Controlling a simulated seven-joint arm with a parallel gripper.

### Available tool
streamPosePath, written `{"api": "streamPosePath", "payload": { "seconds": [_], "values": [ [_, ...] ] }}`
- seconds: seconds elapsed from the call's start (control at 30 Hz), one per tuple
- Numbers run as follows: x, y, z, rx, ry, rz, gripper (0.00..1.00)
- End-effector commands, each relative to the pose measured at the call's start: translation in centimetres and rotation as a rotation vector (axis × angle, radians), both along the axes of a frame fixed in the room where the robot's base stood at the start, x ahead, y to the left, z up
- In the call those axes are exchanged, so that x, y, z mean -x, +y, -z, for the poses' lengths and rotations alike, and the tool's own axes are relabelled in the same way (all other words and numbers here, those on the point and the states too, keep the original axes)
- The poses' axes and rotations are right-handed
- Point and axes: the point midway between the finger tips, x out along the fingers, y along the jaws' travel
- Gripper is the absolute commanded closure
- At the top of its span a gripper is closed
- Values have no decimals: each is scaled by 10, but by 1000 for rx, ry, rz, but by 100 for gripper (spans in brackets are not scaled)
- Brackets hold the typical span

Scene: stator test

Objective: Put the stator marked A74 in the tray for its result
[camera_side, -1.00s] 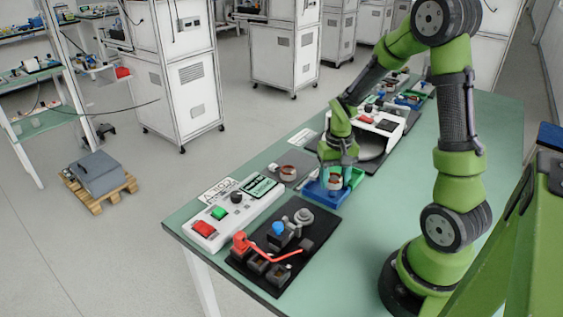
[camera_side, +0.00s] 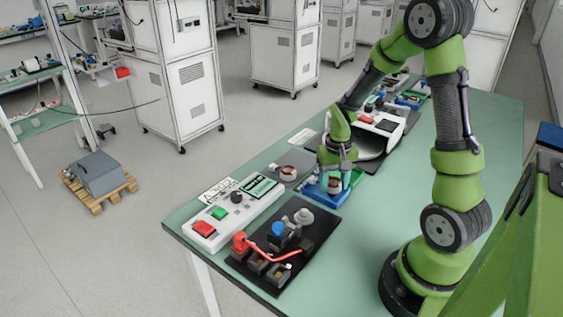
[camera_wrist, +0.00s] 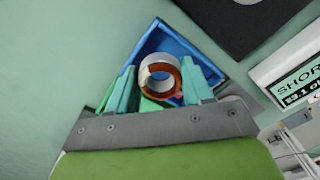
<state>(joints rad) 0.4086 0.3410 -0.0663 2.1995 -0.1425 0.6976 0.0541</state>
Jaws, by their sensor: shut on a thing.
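My gripper (camera_side: 335,181) is shut on a stator (camera_side: 334,185), a pale ring with copper winding, at the blue tray (camera_side: 314,190). In the wrist view the stator (camera_wrist: 147,77) sits between my two teal fingers (camera_wrist: 159,68), with the blue tray (camera_wrist: 182,42) around and beneath it. I cannot tell whether the stator touches the tray floor. No A74 mark is readable on it. A second stator (camera_side: 287,169) rests on a grey pad left of the tray. A green tray (camera_side: 357,175) shows partly behind my gripper.
A white tester box (camera_side: 235,213) with red and green buttons stands at the left; its display (camera_wrist: 302,88) partly reads "SHOR". A black fixture board (camera_side: 318,232) with a red lever lies in front of the tray.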

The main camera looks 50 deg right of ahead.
Motion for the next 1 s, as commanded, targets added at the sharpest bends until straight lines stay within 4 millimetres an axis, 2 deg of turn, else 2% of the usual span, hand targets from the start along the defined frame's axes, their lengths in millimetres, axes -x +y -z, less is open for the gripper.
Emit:
{"api": "streamPosePath", "payload": {
  "seconds": [1.0],
  "values": [
    [2, 3, 19, -4, 4, -6, 90]
  ]
}}
